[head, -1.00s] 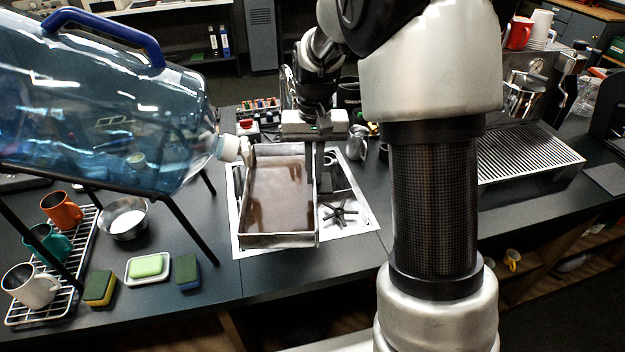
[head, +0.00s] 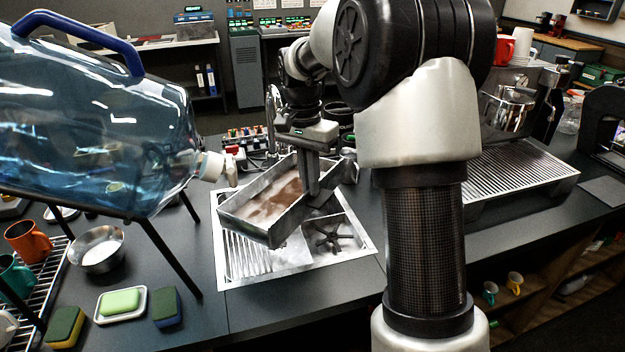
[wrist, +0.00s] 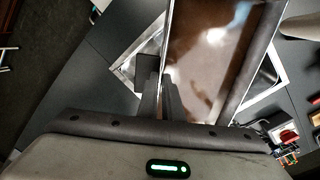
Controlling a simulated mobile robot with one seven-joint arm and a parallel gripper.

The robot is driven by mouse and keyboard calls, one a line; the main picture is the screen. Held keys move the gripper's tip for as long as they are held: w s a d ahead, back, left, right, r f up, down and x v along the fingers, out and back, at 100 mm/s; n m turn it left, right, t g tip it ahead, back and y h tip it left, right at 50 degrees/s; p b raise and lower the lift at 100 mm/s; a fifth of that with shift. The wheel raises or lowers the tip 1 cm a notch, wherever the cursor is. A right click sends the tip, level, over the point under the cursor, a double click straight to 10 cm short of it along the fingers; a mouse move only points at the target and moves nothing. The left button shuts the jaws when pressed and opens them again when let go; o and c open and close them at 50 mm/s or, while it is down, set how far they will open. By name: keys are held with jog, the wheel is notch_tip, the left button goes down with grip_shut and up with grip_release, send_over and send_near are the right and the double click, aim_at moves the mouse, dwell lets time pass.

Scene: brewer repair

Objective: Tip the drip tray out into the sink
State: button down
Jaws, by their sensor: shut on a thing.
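The drip tray (head: 262,236) is a rectangular metal tray with brown liquid in it. In the head view it is above the sink (head: 349,240), turned and tilted, with its near left corner low. My gripper (head: 312,190) is shut on the tray's right-hand wall. In the wrist view the fingers of my gripper (wrist: 160,95) pinch the wall of the drip tray (wrist: 215,60), and the brown liquid shows inside. The sink basin holds a dark star-shaped piece (head: 327,236). A ribbed draining area lies at the left of the sink and is partly under the tray.
A large blue water bottle (head: 80,130) lies on a black stand at the left, its spout (head: 212,167) close to the tray. A slatted grate (head: 515,180) is at the right.

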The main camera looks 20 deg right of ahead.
jog(key=shift+w+a+r+g+h+p, duration=0.25)
jog(key=shift+r+p, duration=0.35)
jog(key=shift+p, duration=0.4)
jog(key=shift+w+a+r+g+h+p, duration=0.2)
jog(key=shift+r+p, duration=0.35)
jog(key=shift+p, duration=0.45)
jog(key=shift+w+a+r+g+h+p, duration=0.35)
jog(key=shift+w+a+g+h+p, duration=0.45)
jog(key=shift+p, duration=0.9)
jog(key=shift+w+a+r+g+h+p, duration=0.4)
jog(key=shift+w+g+h+p, duration=0.5)
jog(key=shift+p, duration=0.8)
jog(key=shift+s+a+y, duration=0.1)
jog(key=shift+s+y, duration=0.05)
jog(key=shift+y, duration=0.1)
